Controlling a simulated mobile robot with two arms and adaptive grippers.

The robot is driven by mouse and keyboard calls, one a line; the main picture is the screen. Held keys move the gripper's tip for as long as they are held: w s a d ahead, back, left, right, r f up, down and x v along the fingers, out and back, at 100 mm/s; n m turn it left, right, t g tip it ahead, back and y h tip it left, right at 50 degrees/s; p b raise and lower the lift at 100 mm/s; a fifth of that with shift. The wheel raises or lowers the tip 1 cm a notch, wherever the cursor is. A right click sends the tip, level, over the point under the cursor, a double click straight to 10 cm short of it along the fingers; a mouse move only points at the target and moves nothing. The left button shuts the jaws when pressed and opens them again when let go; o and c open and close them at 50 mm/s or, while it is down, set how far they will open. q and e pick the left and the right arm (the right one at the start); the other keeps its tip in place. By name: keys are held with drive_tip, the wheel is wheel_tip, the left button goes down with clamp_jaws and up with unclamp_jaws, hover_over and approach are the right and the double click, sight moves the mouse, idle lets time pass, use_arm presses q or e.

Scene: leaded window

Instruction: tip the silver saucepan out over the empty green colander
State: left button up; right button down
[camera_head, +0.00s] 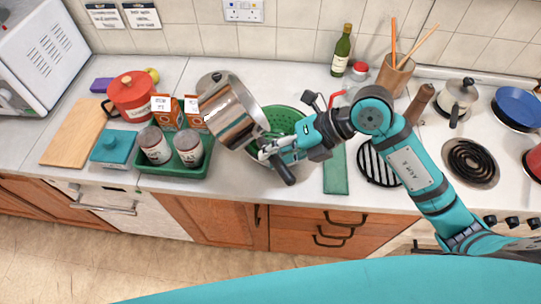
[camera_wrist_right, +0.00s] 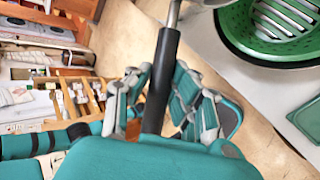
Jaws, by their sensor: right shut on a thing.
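The silver saucepan (camera_head: 232,112) is tilted in the air, just left of and partly over the green colander (camera_head: 284,118) in the head view. My right gripper (camera_head: 268,150) is shut on its black handle (camera_head: 284,171). The handle also shows between the fingers in the right wrist view (camera_wrist_right: 160,82), with only a bit of the pan's metal at the top edge. The green colander also shows in the right wrist view (camera_wrist_right: 231,40), and the visible part of its slotted inside looks empty. The pan's contents cannot be seen. My left gripper is out of view.
A green tray (camera_head: 174,171) with two jars stands left of the colander, with orange cartons (camera_head: 165,108) behind. A red pot (camera_head: 131,94) and wooden board (camera_head: 76,132) are farther left.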

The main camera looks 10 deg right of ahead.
drive_tip(key=d+f+m+y+b, duration=0.1)
drive_tip(key=d+y+b, duration=0.3)
drive_tip(key=b, duration=0.5)
drive_tip(key=w+d+f+m+y+b, duration=0.1)
drive_tip(key=d+f+y+b, duration=0.3)
drive_tip(key=y+b, duration=0.4)
drive_tip(key=shift+d+m+t+y+b, duration=0.35)
drive_tip(key=shift+d+m+b, duration=0.2)
drive_tip(key=shift+b, duration=0.55)
idle(0.4)
drive_tip(key=shift+w+r, duration=0.1)
idle(0.5)
drive_tip(key=shift+r+p, duration=1.55)
drive_tip(key=shift+r, duration=0.35)
